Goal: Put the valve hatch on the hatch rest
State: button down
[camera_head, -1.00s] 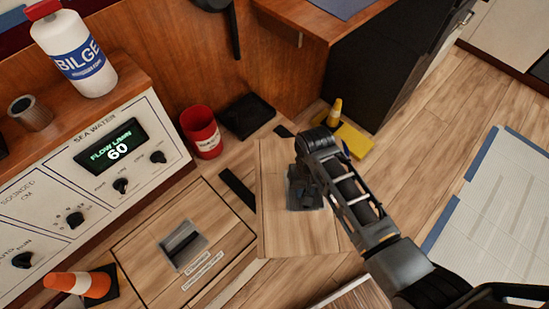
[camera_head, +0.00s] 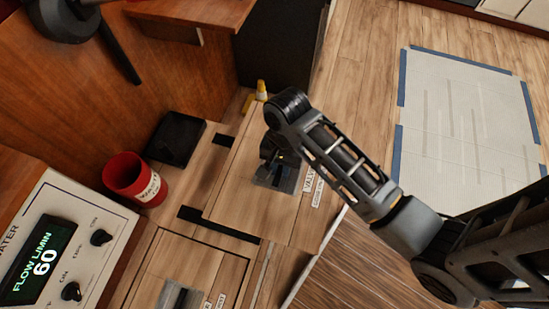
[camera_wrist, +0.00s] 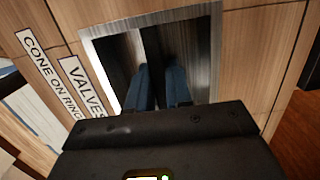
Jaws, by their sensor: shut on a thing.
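The valve hatch (camera_head: 235,190) is a square wooden panel with a recessed metal pull and a label reading "VALVES". My gripper (camera_head: 278,168) is over its middle. In the wrist view the blue-tipped fingers of my gripper (camera_wrist: 157,88) reach into the recess and are shut on the dark bar of the pull. The hatch surface (camera_wrist: 255,50) fills most of that view. Dark strips (camera_head: 215,224) show at the floor beside the hatch, partly covered by it. None of the visible things is marked as the hatch rest, so I cannot tell which it is.
A second floor hatch (camera_head: 205,262) lies below left. A red bucket (camera_head: 125,178) and a black tray (camera_head: 174,139) stand left. A yellow-topped item (camera_head: 261,90) is behind the hatch. A pale sheet with blue tape edges (camera_head: 465,125) lies right, with clear floor around it.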

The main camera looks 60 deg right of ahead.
aim_at(243, 151)
jog(key=w+a+f, duration=0.1)
jog(key=w+f, duration=0.1)
jog(key=w, duration=0.1)
jog(key=w+a+f+b, duration=0.1)
jog(key=w+f, duration=0.1)
jog(key=w, duration=0.1)
jog(key=w+a+f+b, duration=0.1)
jog(key=w+f, duration=0.1)
jog(key=w, duration=0.2)
jog(key=shift+w+a+f, duration=0.1)
jog(key=shift+f+b, duration=0.8)
jog(key=shift+f, duration=1.2)
jog(key=shift+f, duration=0.1)
jog(key=c, duration=1)
grip_release()
jog(key=shift+f, duration=0.1)
jog(key=shift+c, duration=0.2)
jog(key=r+p, duration=0.1)
jog(key=r, duration=0.3)
jog(key=d+r+p, duration=0.1)
jog(key=r, duration=0.3)
jog(key=r+p, duration=0.1)
jog(key=r, duration=0.3)
jog(key=shift+w+d+r, duration=0.1)
jog(key=shift+w+d, duration=0.05)
